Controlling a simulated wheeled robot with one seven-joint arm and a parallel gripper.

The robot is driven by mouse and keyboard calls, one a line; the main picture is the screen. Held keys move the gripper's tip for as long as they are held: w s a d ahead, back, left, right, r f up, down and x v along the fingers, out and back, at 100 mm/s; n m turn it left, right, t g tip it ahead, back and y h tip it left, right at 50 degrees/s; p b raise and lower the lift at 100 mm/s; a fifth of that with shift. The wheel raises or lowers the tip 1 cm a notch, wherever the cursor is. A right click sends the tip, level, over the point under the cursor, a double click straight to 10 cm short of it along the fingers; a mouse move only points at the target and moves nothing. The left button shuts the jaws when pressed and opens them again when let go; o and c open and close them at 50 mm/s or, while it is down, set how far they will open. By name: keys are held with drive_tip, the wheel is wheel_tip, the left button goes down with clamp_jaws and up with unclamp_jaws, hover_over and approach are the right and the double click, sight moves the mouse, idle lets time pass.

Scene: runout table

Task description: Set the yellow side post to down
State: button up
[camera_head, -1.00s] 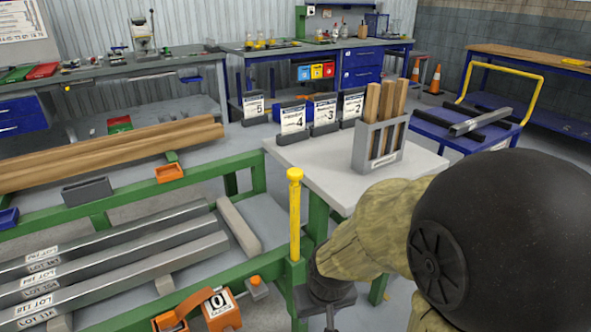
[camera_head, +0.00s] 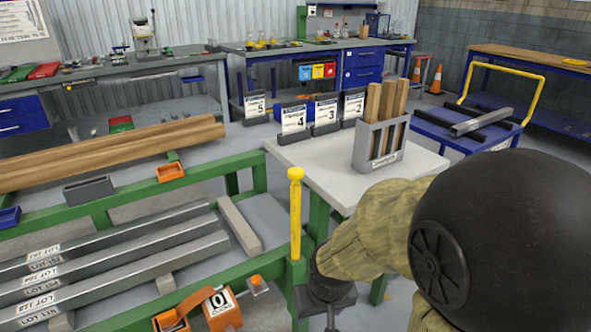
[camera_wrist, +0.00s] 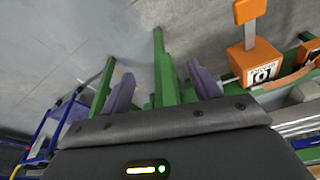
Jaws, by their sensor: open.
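The yellow side post (camera_head: 295,215) stands upright, its round cap on top, on the green frame of the rack (camera_head: 200,180) in the head view. I do not make it out in the wrist view. My gripper (camera_head: 331,318) is low and just right of the post's foot, partly cut off by the bottom edge of the head view. In the wrist view my gripper (camera_wrist: 163,86) is open, two grey-purple fingers apart, with green frame bars beyond and between them. No object is held.
An orange box with a 0 label (camera_head: 222,310) sits left of the post's foot; it also shows in the wrist view (camera_wrist: 258,65). Steel bars (camera_head: 130,265) lie left. A grey-topped table (camera_head: 300,155) with a wooden-stick holder (camera_head: 380,150) stands behind.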

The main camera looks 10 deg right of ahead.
drive_tip(key=shift+c, duration=0.2)
drive_tip(key=shift+c, duration=0.6)
drive_tip(key=w+a+r+n+t+h+p, duration=0.2)
drive_tip(key=w+a+r+n+h+p, duration=0.2)
drive_tip(key=n+p, duration=0.4)
drive_tip(key=w+a+r+n+t+h+p, duration=0.2)
drive_tip(key=w+a+r+n+h+p, duration=0.2)
drive_tip(key=r+n+p, duration=0.4)
drive_tip(key=w+a+r+n+t+h+p, duration=0.3)
drive_tip(key=r+n+h+p, duration=0.4)
drive_tip(key=p, duration=0.3)
drive_tip(key=shift+w+a+r+n+p, duration=0.2)
drive_tip(key=shift+w+a+n+p, duration=0.1)
drive_tip(key=shift+w+a+n, duration=0.7)
drive_tip(key=shift+w+d, duration=0.15)
drive_tip(key=shift+d, duration=0.1)
